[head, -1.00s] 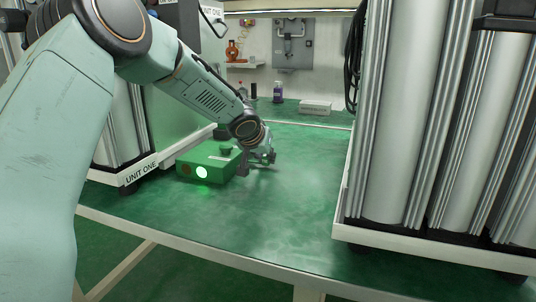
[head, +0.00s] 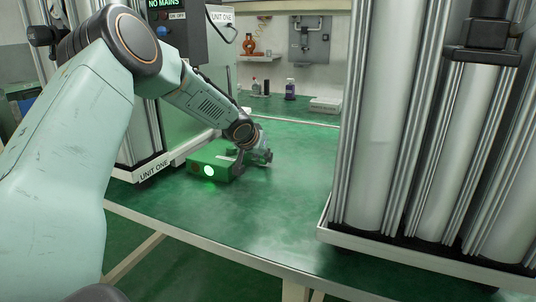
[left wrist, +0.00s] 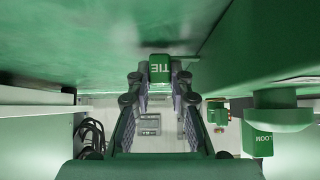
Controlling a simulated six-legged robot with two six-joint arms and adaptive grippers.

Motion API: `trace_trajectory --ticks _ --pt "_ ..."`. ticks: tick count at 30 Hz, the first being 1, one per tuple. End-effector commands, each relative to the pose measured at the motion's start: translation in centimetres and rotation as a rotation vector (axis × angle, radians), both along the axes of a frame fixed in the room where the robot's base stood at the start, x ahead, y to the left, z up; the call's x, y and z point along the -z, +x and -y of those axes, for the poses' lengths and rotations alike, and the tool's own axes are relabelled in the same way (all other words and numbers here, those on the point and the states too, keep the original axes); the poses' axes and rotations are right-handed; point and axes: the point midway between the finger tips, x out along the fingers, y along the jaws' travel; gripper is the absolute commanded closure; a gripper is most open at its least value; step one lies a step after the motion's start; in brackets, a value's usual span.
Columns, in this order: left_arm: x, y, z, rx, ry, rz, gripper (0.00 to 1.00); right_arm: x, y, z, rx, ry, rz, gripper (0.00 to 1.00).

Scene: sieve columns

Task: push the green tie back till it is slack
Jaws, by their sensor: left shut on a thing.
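The green tie (left wrist: 160,68), lettered TIE, sits between the fingertips of my left gripper (left wrist: 159,80) in the left wrist view. The jaws are shut on it. In the head view my left gripper (head: 256,160) is low over the bench at the right side of a green box (head: 212,171) with a lit round lamp on its front. The tie itself cannot be made out there. A green knob lettered LOOM (left wrist: 258,140) stands to the right in the wrist view, apart from the jaws. My right gripper is not in view.
The green bench top (head: 270,205) is clear right of the box. A column unit in a white tray (head: 400,252) stands at right. The unit labelled UNIT ONE (head: 154,170) stands close behind and left of the box. Bottles (head: 290,90) stand at the back.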

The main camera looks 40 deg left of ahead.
Motion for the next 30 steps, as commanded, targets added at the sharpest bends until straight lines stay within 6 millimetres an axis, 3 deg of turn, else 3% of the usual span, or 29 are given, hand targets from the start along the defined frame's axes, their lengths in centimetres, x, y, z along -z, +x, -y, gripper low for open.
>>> trace_trajectory --ticks 8,9,17,30 --pt "-0.51 0.27 -0.35 0.000 0.002 0.013 1.00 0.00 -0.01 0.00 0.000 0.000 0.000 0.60" --pt "-0.51 0.27 -0.35 0.000 0.002 0.013 0.79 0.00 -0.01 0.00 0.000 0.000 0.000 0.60" --pt "-0.25 0.13 -0.17 -0.001 0.000 0.007 0.57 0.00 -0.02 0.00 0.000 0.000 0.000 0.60" --pt "0.07 0.02 0.19 -0.001 -0.001 0.000 0.57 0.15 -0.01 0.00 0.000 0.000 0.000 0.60"
